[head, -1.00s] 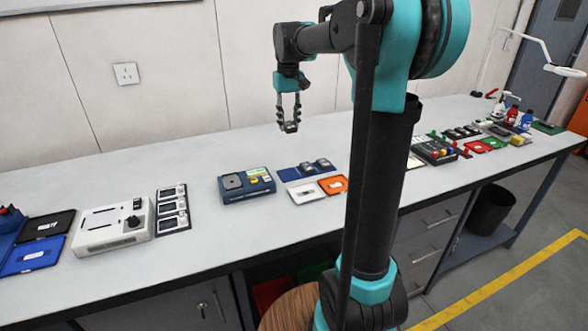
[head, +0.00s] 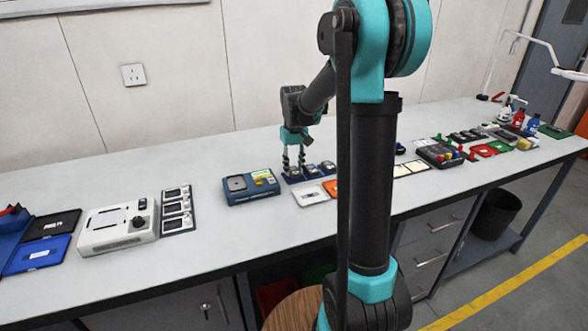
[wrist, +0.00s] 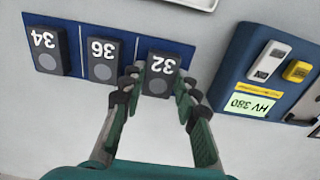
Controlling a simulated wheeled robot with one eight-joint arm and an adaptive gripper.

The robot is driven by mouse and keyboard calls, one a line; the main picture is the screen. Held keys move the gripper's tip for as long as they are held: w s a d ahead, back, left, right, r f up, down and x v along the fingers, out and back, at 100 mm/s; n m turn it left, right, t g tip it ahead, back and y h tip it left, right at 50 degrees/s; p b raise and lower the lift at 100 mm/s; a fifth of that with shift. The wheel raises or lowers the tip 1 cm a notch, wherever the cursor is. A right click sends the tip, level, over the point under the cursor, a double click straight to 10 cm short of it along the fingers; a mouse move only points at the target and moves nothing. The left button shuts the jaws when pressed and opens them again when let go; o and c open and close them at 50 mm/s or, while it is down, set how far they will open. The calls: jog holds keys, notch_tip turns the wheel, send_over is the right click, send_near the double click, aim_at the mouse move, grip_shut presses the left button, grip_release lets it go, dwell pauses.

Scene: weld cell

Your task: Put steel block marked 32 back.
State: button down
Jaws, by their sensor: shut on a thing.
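The dark steel block marked 32 (wrist: 161,68) is between the fingertips of my gripper (wrist: 157,88) in the wrist view. My gripper (head: 293,166) is shut on it, pointing down at the left end of the blue tray (head: 290,180) in the head view. The block is over the tray's end place; I cannot tell whether it touches the tray. The blocks marked 36 (wrist: 102,59) and 34 (wrist: 47,50) sit on the same blue tray (wrist: 75,17), in a row with it. My fingers hide part of block 32's sides.
A blue hardness tester marked HV 380 (wrist: 251,104) stands close to the tray, and shows in the head view (head: 251,188). A white plate (head: 310,195) and an orange one (head: 330,188) lie in front of the tray. Bare bench lies behind it.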

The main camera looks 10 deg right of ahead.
aim_at(294, 170)
jog(key=shift+f, duration=0.3)
jog(key=c, duration=1.1)
grip_release()
jog(key=shift+f, duration=0.1)
jog(key=shift+c, duration=0.2)
notch_tip(294, 170, up, 12)
